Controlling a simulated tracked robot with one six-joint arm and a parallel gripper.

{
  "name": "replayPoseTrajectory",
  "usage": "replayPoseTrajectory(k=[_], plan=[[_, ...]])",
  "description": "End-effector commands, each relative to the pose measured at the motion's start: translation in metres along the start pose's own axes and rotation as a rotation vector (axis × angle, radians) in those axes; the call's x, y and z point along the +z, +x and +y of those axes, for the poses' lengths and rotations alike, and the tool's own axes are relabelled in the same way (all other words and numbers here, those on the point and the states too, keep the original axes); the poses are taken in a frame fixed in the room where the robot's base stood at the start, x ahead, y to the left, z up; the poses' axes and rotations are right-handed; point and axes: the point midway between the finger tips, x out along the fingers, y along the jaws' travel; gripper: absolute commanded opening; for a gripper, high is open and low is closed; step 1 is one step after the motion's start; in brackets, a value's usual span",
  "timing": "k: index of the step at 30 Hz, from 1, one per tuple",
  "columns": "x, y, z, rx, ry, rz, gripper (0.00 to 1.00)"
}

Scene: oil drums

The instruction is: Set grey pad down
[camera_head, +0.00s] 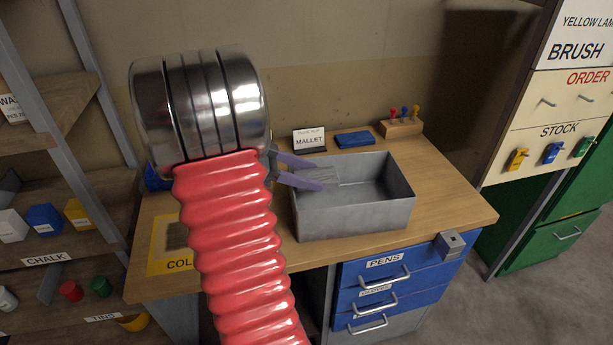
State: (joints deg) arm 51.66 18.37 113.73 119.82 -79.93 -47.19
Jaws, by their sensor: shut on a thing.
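My gripper (318,174) reaches in from the left over the grey metal tray (352,217) on the wooden bench. Its two purple-grey fingers are shut on the grey pad (326,175), whose grey surface shows between and just past the fingertips. The pad is at the tray's left side, near the rim height. I cannot tell whether it touches the tray. My red arm and metal wrist hide part of the bench on the left.
A blue pad (355,138), a MALLET card (309,140) and a wooden block with colored-handled tools (401,127) stand behind the tray. A yellow sheet (167,258) lies front left. The tray's right inside looks empty. Bench (453,197) is clear to the right.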

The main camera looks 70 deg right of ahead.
Motion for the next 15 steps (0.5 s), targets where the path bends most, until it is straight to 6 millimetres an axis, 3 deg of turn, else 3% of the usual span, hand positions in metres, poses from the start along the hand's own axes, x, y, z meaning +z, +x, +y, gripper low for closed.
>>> replayPoseTrajectory(k=[10, 11, 15], plan=[[0.0044, 0.0028, 0.0002, 0.000, 0.001, 0.000, 0.29], [0.0044, 0.0028, 0.0002, 0.000, 0.001, 0.000, 0.52], [0.0044, 0.0028, 0.0001, 0.000, 0.001, 0.000, 0.62]])
